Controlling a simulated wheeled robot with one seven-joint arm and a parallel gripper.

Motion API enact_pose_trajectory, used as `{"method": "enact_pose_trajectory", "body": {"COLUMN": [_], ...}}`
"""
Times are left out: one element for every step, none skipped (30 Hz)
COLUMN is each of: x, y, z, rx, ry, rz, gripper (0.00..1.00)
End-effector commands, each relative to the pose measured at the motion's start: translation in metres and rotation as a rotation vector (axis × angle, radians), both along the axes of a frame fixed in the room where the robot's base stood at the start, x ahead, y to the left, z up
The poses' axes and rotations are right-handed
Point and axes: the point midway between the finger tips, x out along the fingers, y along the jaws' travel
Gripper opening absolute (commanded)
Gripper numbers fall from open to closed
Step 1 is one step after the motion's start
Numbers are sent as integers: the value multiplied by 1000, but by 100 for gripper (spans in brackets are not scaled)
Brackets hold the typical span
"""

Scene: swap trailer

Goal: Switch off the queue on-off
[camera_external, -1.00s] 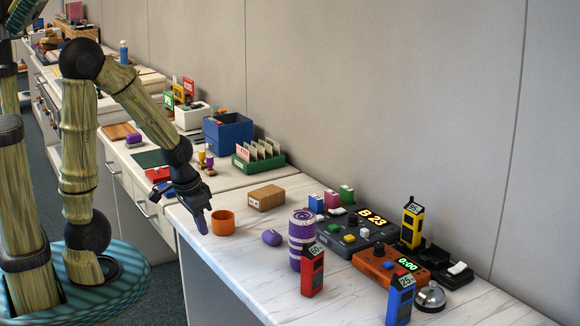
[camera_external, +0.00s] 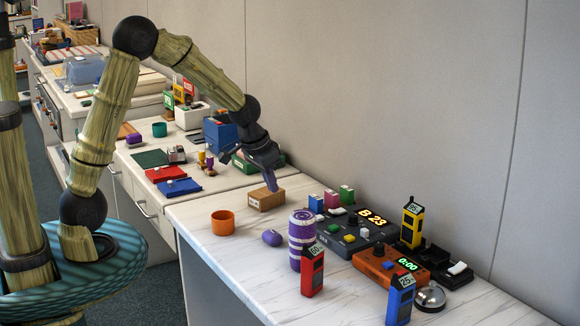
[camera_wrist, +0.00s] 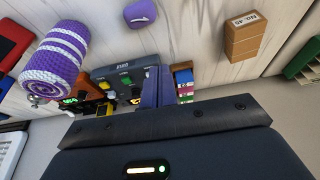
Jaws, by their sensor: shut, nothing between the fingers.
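The queue unit (camera_external: 352,236) is a dark grey box on the near white counter, with a lit display (camera_external: 372,217) reading "B 23". Coloured buttons sit on its top, and a small white switch-like piece (camera_external: 338,211) shows at its back left edge. I cannot tell which way that piece is set. In the wrist view the queue unit (camera_wrist: 119,66) lies left of my fingers, partly hidden by them. My gripper (camera_external: 273,188) is shut and empty, pointing down near the cardboard box (camera_external: 266,199), left of the queue unit. Its fingers (camera_wrist: 158,87) also show in the wrist view.
A purple-white striped roll (camera_external: 301,240), a purple lump (camera_external: 272,238) and an orange cup (camera_external: 222,222) stand in front. An orange timer (camera_external: 376,266), a bell (camera_external: 430,296), and red, blue and yellow tagged devices crowd the right. Small coloured blocks (camera_external: 331,199) stand behind the queue unit.

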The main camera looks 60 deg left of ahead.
Motion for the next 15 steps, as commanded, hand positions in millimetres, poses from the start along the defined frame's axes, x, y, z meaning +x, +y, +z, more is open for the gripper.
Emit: {"method": "enact_pose_trajectory", "body": {"x": [18,28,40,50,59,71,80,88,99,106,113,120,125,129,132], "y": [-5,-8,-11,-14,-16,-20,-23,-26,-29,-31,-34,-36,-38,-39,-40], "z": [12,16,20,24,28,32,35,38,41,44,46,48,49,50,51], "rx": [0,0,-1,-1,-2,-1,-2,-3,-3,-4,-5,-5,-6,-6,-6], "ry": [-10,-16,-25,-32,-38,-45,-52,-58,-66,-72,-76,-83,-85,-89,-93], "rz": [-2,-2,-1,-1,0,-1,-1,0,2,1,2,4,5,5,6], "gripper": [0,0,0,0,0,0,0,0,0,0,0,0,0,0,0]}}
